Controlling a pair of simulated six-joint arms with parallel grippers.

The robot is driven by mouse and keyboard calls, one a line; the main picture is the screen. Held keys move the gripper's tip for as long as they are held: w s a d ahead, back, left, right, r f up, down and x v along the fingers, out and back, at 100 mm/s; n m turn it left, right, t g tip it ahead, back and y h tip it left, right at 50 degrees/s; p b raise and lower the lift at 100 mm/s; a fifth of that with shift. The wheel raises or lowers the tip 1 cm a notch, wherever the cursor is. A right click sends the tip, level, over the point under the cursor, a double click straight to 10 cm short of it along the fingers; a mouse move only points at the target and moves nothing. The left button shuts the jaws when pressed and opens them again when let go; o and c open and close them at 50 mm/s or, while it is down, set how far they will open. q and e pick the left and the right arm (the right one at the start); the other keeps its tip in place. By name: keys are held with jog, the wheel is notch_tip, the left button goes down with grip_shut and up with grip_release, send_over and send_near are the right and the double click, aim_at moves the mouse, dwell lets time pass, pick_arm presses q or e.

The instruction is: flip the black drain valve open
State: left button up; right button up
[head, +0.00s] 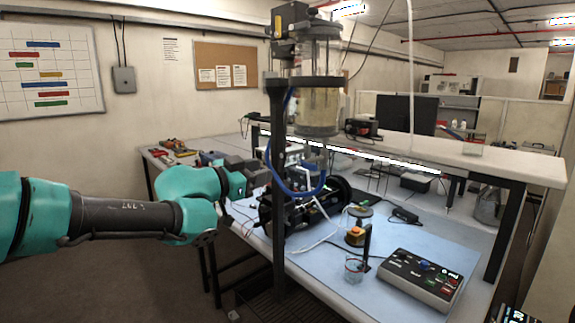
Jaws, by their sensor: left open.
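A sealed clear cylinder (316,110) with cloudy tan contents hangs on a dark upright post (277,200). A dark band rings its middle and a dark housing sits at its top left. A blue hose (272,176) loops down beside the post and under the cylinder. The black drain valve is too small to make out for certain among the dark parts below the cylinder. My left gripper (262,172) is at the post, below and left of the cylinder, beside the hose. It is open; its fingertips are partly lost against the dark parts. My right gripper is out of view.
A black motor-like machine (338,190) lies on the blue-topped bench behind the post. A raised shelf (480,160) runs behind. Loose cables cross the bench.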

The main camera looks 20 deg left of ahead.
aim_at(280, 166)
pick_arm(q)
jog(key=x, duration=0.9)
jog(key=shift+w+d, duration=0.1)
jog(key=shift+w, duration=0.1)
jog(key=shift+c, duration=0.2)
grip_shut()
